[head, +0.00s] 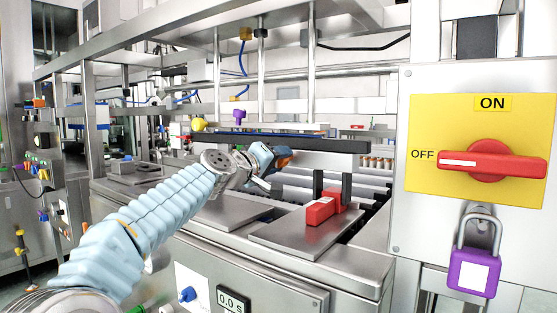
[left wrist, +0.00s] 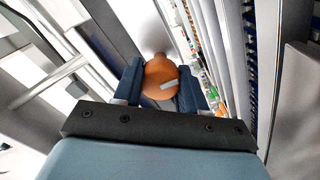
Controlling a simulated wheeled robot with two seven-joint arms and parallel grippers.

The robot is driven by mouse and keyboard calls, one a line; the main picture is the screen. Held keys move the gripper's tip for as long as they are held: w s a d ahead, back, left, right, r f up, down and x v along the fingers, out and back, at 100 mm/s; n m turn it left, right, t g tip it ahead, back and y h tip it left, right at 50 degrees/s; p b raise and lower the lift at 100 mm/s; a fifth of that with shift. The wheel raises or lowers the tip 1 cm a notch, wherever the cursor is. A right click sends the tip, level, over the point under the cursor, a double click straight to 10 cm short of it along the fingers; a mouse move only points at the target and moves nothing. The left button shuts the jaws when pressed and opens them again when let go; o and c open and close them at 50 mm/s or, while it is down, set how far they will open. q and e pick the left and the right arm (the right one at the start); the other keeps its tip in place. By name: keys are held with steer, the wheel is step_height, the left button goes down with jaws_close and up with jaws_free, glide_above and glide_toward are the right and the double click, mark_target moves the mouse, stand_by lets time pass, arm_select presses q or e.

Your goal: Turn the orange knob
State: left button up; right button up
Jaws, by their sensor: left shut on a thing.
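The orange knob (left wrist: 160,80) is round with a pale mark on its face. In the left wrist view it sits between the two dark blue fingers of my left gripper (left wrist: 160,92), which are shut on it from both sides. In the head view my left gripper (head: 270,163) reaches over the steel machine, and a small part of the orange knob (head: 283,157) shows at its fingertips. The knob's mount is mostly hidden there by the gripper. My right gripper is not in view.
A red block (head: 321,210) stands on a steel plate (head: 285,236) right of my arm. A yellow panel (head: 440,115) with a red ON/OFF switch (head: 490,163) and a purple padlock (head: 474,272) is at the right. Vertical posts and an overhead frame surround the machine.

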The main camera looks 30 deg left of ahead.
arm_select(q)
steer(key=shift+s+a+r+n, duration=0.1)
steer(key=shift+a+r+n, duration=0.15)
steer(key=shift+n, duration=0.05)
steer(key=o, duration=0.9)
steer(key=shift+a, duration=0.1)
steer(key=shift+o, duration=0.7)
steer(key=shift+f, duration=0.2)
steer(key=shift+s+f, duration=0.1)
steer(key=shift+s, duration=0.1)
steer(key=s+b, duration=0.3)
steer(key=s, duration=1)
steer(key=shift+s+a+b, duration=0.15)
steer(key=shift+a+b, duration=0.2)
steer(key=shift+b, duration=0.05)
